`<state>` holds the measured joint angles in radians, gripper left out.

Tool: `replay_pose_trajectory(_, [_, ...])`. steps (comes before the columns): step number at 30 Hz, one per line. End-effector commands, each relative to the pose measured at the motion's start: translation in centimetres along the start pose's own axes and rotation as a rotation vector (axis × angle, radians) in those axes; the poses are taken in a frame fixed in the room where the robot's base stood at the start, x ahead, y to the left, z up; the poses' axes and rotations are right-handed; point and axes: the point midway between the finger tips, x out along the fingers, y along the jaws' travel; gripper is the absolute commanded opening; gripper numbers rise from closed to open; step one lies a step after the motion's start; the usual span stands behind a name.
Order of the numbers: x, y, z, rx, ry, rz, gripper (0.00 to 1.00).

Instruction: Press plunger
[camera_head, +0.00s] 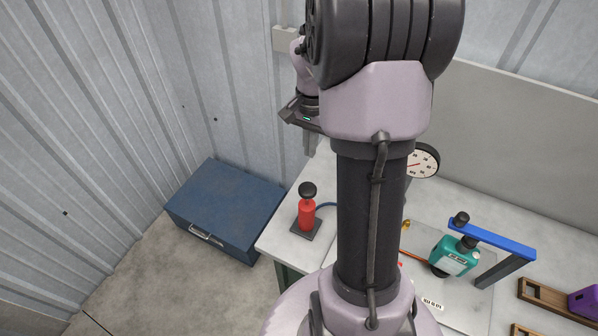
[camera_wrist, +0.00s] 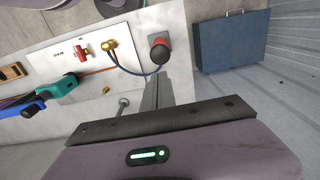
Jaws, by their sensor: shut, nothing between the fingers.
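The plunger is a red cylinder (camera_head: 307,213) with a black round knob (camera_head: 307,190) on a dark square base (camera_head: 305,231), upright at the table's left end. In the wrist view, the plunger (camera_wrist: 158,52) appears from above, just beyond the fingertips. My gripper (camera_head: 309,150) points down, apart from the plunger and above it in the head picture. In the wrist view its fingers (camera_wrist: 157,88) are together and empty. The arm hides part of the table in the head view.
A blue metal box (camera_head: 225,208) stands left of the table (camera_head: 283,239). A round gauge (camera_head: 424,160), a teal device (camera_head: 455,256) and a blue-topped bracket (camera_head: 492,238) are to the right. A blue hose (camera_wrist: 130,71) runs from the plunger to a brass fitting (camera_wrist: 107,46).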

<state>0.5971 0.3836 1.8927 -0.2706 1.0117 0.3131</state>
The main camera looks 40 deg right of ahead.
Motion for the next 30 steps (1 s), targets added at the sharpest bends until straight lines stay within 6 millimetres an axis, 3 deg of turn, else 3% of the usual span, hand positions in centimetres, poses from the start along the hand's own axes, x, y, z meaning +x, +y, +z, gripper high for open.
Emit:
replay_pose_trajectory(7, [1.3, 0.0, 0.1, -0.001, -0.002, 0.001, 0.0])
replay_pose_trajectory(21, [11.2, 0.0, 0.1, -0.002, -0.003, 0.002, 0.0])
replay_pose_trajectory(30, [13.9, 0.0, 0.1, -0.002, 0.0, 0.0, 0.0])
